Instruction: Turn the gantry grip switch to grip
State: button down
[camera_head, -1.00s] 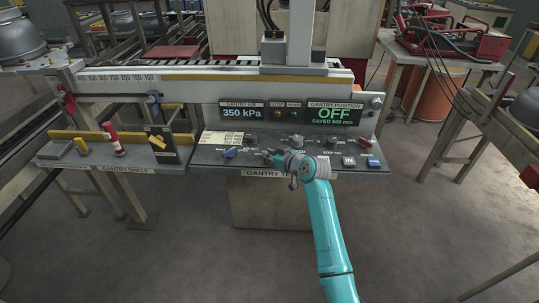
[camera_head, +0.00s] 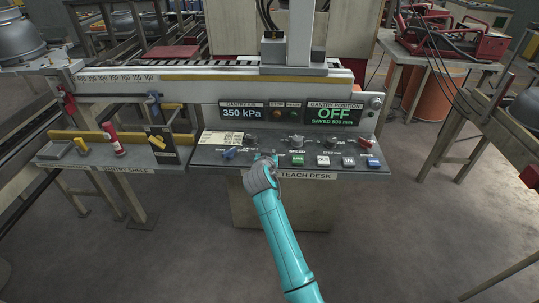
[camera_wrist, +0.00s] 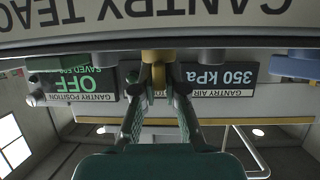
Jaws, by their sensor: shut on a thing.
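The teach desk (camera_head: 215,162) has a sloped panel of knobs, switches and buttons. My gripper (camera_head: 262,157) is at the front left of this panel, right of a blue lever (camera_head: 229,153). In the upside-down wrist view my gripper (camera_wrist: 160,88) has its two fingers shut on a yellow-brown knob (camera_wrist: 155,57), which sticks out from the panel. In the head view my wrist hides this knob. I cannot read a label on it, nor tell which way it is turned.
The gantry air display (camera_head: 241,113) reads 350 kPa. The gantry position display (camera_head: 334,117) reads OFF, saved 500 mm. Several buttons, among them a green one (camera_head: 297,161), lie right of my gripper. A shelf (camera_head: 100,157) with small parts stands on the left.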

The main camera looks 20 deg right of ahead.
jog(key=m+g+h, duration=0.2)
jog(key=m+h, duration=0.2)
jog(key=shift+a+g, duration=0.1)
jog(key=shift+g, duration=0.3)
jog(key=shift+f+m+g+h, duration=0.1)
jog(key=shift+m+g+h, duration=1.4)
jog(key=shift+m+g, duration=0.45)
jog(key=shift+m, duration=0.25)
jog(key=shift+f, duration=0.1)
jog(key=c, duration=1.2)
grip_release()
jog(key=shift+c, duration=0.2)
jog(key=shift+s+a+r, duration=0.15)
jog(key=shift+a+r, duration=0.1)
jog(key=shift+a, duration=0.05)
jog(key=v, duration=1.1)
